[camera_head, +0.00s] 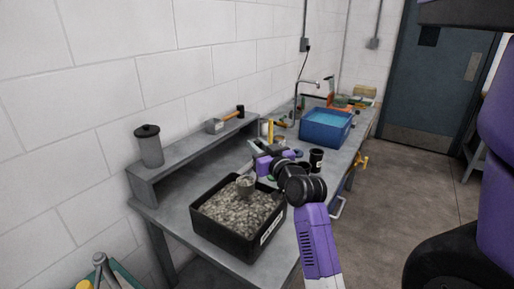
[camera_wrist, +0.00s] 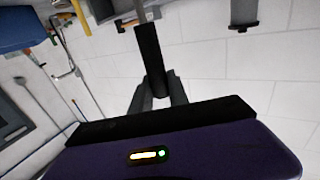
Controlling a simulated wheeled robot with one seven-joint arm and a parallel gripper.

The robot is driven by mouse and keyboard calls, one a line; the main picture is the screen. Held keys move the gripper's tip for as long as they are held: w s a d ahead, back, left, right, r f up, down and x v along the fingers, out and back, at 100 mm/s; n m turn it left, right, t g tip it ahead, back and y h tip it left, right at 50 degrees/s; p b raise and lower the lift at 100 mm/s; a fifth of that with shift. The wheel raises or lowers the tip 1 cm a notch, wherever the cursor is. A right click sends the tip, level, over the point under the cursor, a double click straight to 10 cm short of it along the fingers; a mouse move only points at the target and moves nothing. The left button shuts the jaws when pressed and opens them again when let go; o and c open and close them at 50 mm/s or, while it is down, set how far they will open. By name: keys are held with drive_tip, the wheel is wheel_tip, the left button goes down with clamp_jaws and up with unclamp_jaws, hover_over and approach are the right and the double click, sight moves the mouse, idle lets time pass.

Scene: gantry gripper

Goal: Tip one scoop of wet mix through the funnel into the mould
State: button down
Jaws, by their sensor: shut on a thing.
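A black bin (camera_head: 222,239) of grey, lumpy wet mix (camera_head: 232,211) stands at the near end of the bench. A small grey scoop (camera_head: 246,185) shows over the back part of the mix. Whether it touches the mix, and what it holds, I cannot tell. My purple gripper (camera_head: 262,166) is just behind and above the bin. In the wrist view my gripper (camera_wrist: 159,92) is shut on the scoop's dark handle (camera_wrist: 149,55). I cannot clearly make out the funnel or the mould; my wrist covers part of the bench behind the bin.
A black cup (camera_head: 316,160) stands right of my wrist. A blue tub (camera_head: 325,128) with blue contents sits farther back by a tap. A raised shelf (camera_head: 190,150) along the wall carries a lidded grey canister (camera_head: 149,147) and a hammer (camera_head: 226,120). The floor to the right is clear.

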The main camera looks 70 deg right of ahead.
drive_tip(key=shift+r, duration=0.65)
drive_tip(key=shift+w+a+r+p, duration=0.2)
drive_tip(key=shift+a+r+p, duration=0.65)
drive_tip(key=shift+r+p, duration=0.35)
drive_tip(key=shift+w+a+r+p, duration=0.2)
drive_tip(key=shift+a+r+p, duration=0.65)
drive_tip(key=shift+r+p, duration=0.25)
drive_tip(key=shift+a+f, duration=0.1)
